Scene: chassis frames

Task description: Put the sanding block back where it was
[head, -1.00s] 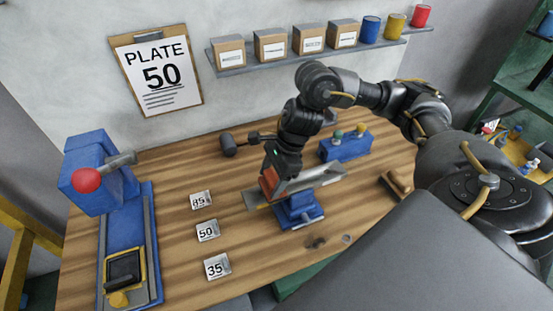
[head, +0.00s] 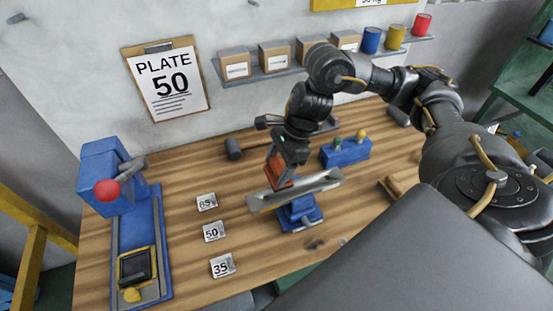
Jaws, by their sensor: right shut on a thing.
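My right gripper (head: 287,160) is shut on an orange-red block (head: 279,171), which I take to be the sanding block. It holds the block at the back left part of a long grey metal plate (head: 318,184). The plate rests on a blue stand (head: 300,214) on the wooden bench (head: 185,245). The gripper partly hides the block, and I cannot tell whether the block touches the plate. My left gripper is not in view.
A brown wooden tool (head: 391,188) lies right of the stand. A blue holder (head: 345,152) and a dark mallet (head: 234,149) are behind. A blue machine (head: 113,178) stands left. Number cards (head: 214,231) lie between it and the stand. A wall shelf (head: 268,80) holds boxes and cans.

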